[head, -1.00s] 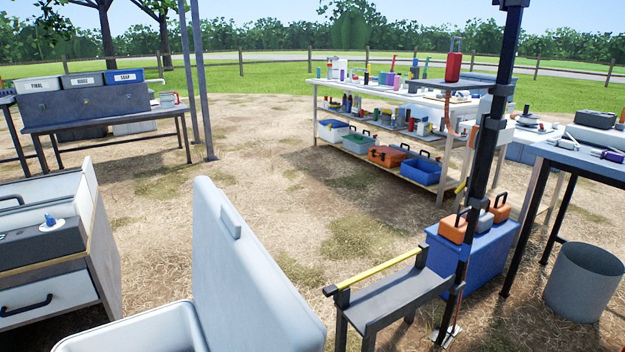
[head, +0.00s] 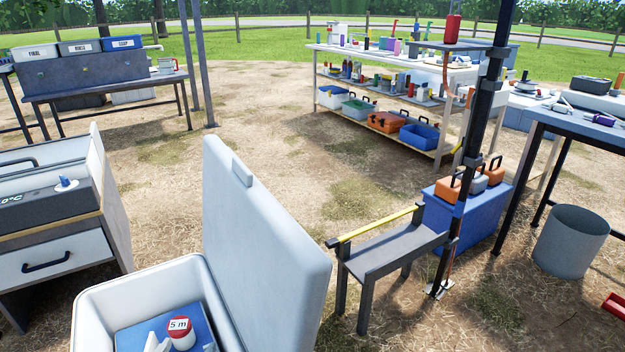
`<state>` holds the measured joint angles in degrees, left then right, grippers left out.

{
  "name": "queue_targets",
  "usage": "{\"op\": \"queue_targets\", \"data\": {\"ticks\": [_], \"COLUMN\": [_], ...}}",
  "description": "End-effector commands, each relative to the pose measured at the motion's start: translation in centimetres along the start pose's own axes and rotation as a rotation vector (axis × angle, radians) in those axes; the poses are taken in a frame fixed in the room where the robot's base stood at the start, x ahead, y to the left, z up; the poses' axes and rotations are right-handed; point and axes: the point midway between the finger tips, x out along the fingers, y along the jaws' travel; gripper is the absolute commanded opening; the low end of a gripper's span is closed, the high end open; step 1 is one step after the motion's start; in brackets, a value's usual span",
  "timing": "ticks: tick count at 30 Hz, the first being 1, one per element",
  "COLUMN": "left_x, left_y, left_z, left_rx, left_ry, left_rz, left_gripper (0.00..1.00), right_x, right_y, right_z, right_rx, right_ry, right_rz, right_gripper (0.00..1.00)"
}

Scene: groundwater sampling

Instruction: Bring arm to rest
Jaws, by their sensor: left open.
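The white cooler (head: 95,304) stands at the bottom left with its lid (head: 266,250) raised. Inside it a small bottle with a red cap and a "5 m" label (head: 181,333) is upright by a blue surface (head: 137,336). My left gripper (head: 183,346) shows only as pale finger parts at the bottom edge, on either side of the bottle. It is open; the rest of it is cut off, and whether it touches the bottle I cannot tell. My right gripper is not in view.
A drawer unit with a temperature display (head: 45,250) stands at the left. A grey bench with a yellow bar (head: 385,255), a black post (head: 485,105), a blue box (head: 465,220) and a grey bin (head: 570,242) stand at the right. The ground between is clear.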

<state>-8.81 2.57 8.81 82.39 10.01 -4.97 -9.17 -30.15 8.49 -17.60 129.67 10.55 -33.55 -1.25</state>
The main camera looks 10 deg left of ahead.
Motion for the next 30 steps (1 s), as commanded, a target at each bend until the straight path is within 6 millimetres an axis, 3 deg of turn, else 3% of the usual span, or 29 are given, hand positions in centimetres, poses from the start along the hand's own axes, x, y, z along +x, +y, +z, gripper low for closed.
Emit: {"op": "queue_targets", "data": {"ticks": [9,18,21,30], "left_x": [-8.7,-17.7,-20.3,-21.2], "left_y": [11.6,18.7,19.9,17.9], "left_z": [-4.7,-8.0,-9.5,-12.7], "left_rx": [0.026,-0.007,-0.021,0.005], "left_ry": [-0.04,-0.091,-0.109,-0.14], "left_rz": [0.306,0.522,0.571,0.505], "left_gripper": [0.97,0.97,0.97,0.97], "right_x": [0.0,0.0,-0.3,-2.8], "right_y": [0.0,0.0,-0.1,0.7], "right_z": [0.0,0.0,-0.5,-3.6], "right_rx": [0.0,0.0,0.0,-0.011], "right_ry": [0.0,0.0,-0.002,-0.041], "right_rz": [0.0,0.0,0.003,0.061], "right_gripper": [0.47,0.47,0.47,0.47]}}
